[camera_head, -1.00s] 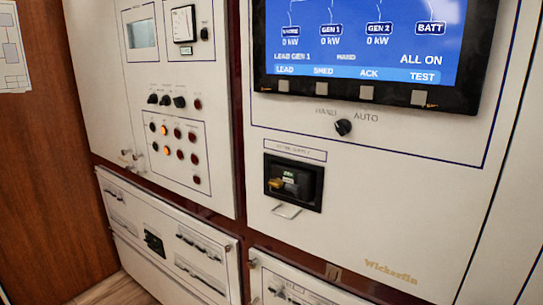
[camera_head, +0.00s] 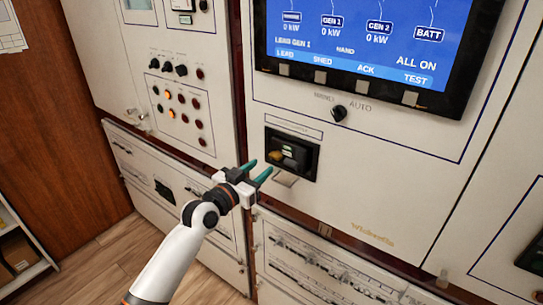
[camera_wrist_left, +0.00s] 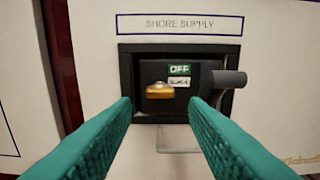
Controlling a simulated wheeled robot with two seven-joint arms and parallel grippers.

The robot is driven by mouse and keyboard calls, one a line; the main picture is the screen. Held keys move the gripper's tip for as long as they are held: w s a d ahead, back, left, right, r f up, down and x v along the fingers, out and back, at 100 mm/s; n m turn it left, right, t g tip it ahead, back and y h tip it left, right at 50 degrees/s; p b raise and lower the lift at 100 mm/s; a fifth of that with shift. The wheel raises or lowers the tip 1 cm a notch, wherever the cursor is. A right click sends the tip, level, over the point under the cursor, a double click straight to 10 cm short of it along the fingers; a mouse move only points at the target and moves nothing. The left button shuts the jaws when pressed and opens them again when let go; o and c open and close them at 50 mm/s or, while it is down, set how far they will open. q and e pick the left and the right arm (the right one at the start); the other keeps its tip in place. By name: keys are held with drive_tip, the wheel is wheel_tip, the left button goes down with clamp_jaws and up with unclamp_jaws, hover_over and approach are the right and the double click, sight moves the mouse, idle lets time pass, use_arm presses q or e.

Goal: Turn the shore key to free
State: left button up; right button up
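The shore key (camera_wrist_left: 159,91) is a brass-yellow key at the left of a dark recessed unit under a "SHORE SUPPLY" label. In the head view the key (camera_head: 276,156) shows small in the black recess (camera_head: 315,160). Beside it a green plate (camera_wrist_left: 180,70) reads "OFF", with a smaller pale plate below. A dark handle (camera_wrist_left: 230,79) sticks out at the right of the recess. My left gripper (camera_head: 259,170) is open and empty, its teal fingers in front of the recess. In the left wrist view the gripper (camera_wrist_left: 160,108) frames the key between its fingertips, apart from it. My right gripper is out of view.
Above are a HAND/AUTO knob (camera_head: 339,114) and a blue screen (camera_head: 365,40). Indicator lamps and knobs (camera_head: 178,97) sit on the left panel. The wooden floor (camera_head: 90,260) is clear.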

sight(273, 158)
use_arm(q)
drive_tip(key=shift+x, duration=3.2)
drive_tip(key=shift+c, duration=0.2)
drive_tip(key=shift+a, duration=0.1)
drive_tip(key=c, duration=0.7)
drive_tip(key=shift+o, duration=0.2)
